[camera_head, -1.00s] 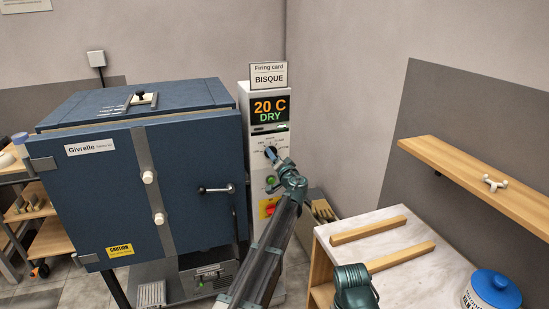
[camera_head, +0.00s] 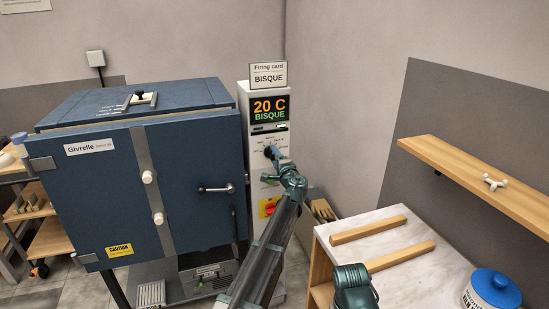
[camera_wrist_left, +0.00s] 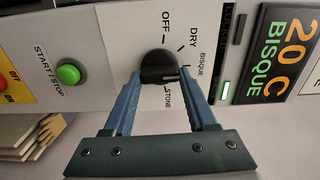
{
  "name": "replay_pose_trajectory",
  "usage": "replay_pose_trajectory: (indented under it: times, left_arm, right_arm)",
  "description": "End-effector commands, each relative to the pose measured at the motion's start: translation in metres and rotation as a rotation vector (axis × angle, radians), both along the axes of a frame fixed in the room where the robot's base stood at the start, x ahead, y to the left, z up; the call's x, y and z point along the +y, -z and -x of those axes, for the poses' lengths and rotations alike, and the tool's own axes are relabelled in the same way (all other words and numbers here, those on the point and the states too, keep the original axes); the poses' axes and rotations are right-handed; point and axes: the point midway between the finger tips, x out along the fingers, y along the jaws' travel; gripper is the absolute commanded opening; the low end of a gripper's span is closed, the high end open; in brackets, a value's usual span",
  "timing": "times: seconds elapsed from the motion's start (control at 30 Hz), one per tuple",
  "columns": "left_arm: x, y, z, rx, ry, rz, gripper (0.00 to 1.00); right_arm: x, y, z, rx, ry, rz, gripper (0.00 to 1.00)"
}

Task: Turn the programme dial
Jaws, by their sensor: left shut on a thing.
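The programme dial (camera_wrist_left: 158,66) is a black round knob on the white control panel, with OFF, DRY, BISQUE and STONE printed around it. It shows small in the head view (camera_head: 268,151), partly hidden by my gripper. My left gripper (camera_wrist_left: 160,76) has its two blue fingers on either side of the dial and is shut on it. The panel's display (camera_head: 269,109) reads 20 C and BISQUE. The firing card (camera_head: 268,75) on top of the panel also reads BISQUE.
A green START/STOP button (camera_wrist_left: 68,74) and a red-and-yellow OFF/ON switch (camera_wrist_left: 10,84) sit on the panel beside the dial. The blue kiln (camera_head: 100,190) stands left of the panel, its door shut. A worktable (camera_head: 390,240) with wooden strips stands at right.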

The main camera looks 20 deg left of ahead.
Motion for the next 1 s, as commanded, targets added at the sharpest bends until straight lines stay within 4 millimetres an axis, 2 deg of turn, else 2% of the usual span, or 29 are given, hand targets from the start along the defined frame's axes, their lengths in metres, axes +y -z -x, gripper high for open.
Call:
replay_pose_trajectory:
  times: [0.63,0.67,0.8,1.0]
  left_arm:
    - [-0.0008,0.0007,0.0006,0.022,0.001,-0.031,0.02]
    - [-0.0008,0.0007,0.0006,0.022,0.001,-0.031,0.63]
    - [-0.0006,0.0006,0.0005,0.022,0.001,-0.031,0.88]
    - [-0.0003,0.0004,0.0002,0.023,0.0,-0.032,0.88]
  right_arm:
    - [0.0,0.0004,0.0,0.0,0.0,0.0,0.5]
    - [0.0,0.0004,0.0,0.0,0.0,0.0,0.5]
    - [0.0,0.0003,0.0,0.0,0.0,0.0,0.5]
    - [0.0,0.0002,0.0,0.0,0.0,0.0,0.5]
